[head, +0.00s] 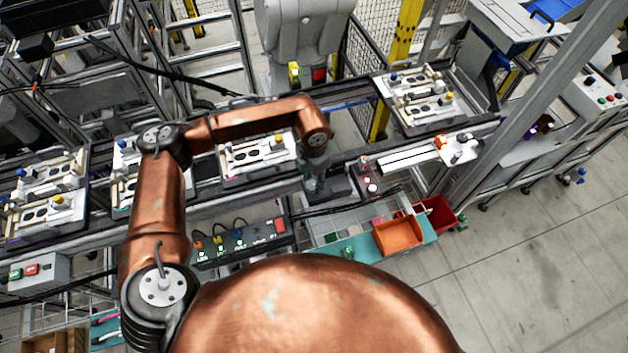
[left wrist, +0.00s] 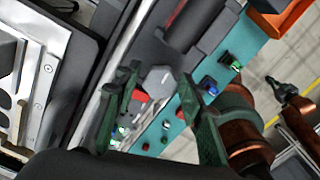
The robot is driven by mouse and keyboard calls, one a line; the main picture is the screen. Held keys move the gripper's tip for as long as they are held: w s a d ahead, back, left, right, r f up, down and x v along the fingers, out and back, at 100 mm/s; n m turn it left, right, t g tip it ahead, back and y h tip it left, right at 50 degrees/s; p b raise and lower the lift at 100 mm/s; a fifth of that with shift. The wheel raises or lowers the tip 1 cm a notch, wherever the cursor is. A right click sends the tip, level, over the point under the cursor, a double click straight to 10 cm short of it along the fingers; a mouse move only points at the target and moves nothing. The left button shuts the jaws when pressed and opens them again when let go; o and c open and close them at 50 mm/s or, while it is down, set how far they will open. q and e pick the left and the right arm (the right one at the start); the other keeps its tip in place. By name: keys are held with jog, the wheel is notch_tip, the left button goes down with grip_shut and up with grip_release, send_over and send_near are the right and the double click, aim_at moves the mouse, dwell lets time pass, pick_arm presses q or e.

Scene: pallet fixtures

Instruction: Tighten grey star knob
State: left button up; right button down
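A grey many-sided knob-like piece with a small white mark (left wrist: 159,80) shows in the left wrist view. It appears between the fingertips of my left gripper (left wrist: 160,74); it is too small to tell its star shape. The two dark green fingers stand apart, with a visible gap on the piece's sides, and nothing is gripped. I cannot tell how far the piece lies beyond the tips. In the head view the left gripper (head: 316,186) hangs at the front edge of the conveyor, right of the middle pallet fixture (head: 256,153). It hides what is beneath it.
Another pallet fixture (head: 418,98) sits at the right along the conveyor, and others stand at the left. A small button box (head: 368,178) is just right of the left gripper. A control panel (head: 240,238) and an orange bin (head: 398,234) lie in front.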

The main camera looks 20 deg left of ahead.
aim_at(314, 183)
pick_arm(q)
notch_tip(314, 183, up, 12)
dwell(0.6)
dwell(0.5)
